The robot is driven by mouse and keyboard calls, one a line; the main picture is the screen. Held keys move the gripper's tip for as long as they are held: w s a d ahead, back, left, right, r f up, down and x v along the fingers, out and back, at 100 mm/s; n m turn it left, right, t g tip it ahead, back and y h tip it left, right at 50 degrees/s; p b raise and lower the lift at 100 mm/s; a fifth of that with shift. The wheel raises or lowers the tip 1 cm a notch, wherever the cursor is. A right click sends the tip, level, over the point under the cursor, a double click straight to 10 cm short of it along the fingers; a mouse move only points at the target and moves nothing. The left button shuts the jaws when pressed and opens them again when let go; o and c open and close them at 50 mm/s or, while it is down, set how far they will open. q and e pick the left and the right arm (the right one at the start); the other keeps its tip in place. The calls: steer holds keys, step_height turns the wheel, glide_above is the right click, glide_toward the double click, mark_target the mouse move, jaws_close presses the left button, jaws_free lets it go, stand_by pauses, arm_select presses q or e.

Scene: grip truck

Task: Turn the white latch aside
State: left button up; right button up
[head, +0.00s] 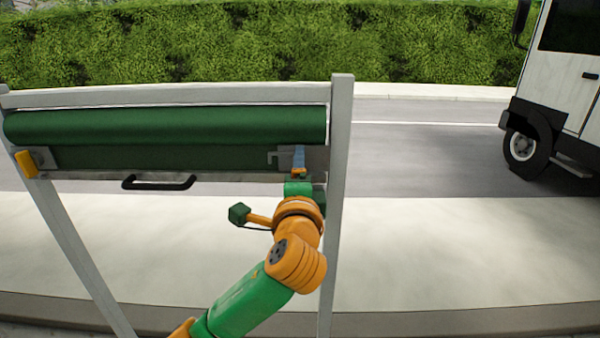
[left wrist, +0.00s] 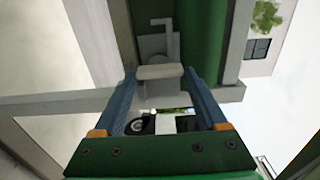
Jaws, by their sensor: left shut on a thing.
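The white latch (left wrist: 160,72) is a pale handle block between my blue fingers in the left wrist view, on a grey plate with a bent rod above it. My left gripper (left wrist: 160,80) is shut on the latch. In the head view my left gripper (head: 299,160) reaches the right end of the green panel (head: 160,158), beside the grey latch bracket (head: 273,158). The latch handle itself is mostly hidden there by the fingers. My right gripper is not in view.
A green roll (head: 165,126) runs above the panel, between grey posts (head: 340,200). A black handle (head: 158,184) sits on the lower rail, and a yellow latch (head: 26,164) at the left end. A white truck (head: 570,90) stands at right on the road.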

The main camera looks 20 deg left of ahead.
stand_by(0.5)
arm_select(q)
steer(key=o, duration=1.2)
steer(key=shift+o, duration=0.5)
steer(key=shift+w+a, duration=0.1)
steer(key=b+v, duration=0.3)
steer(key=v, duration=0.4)
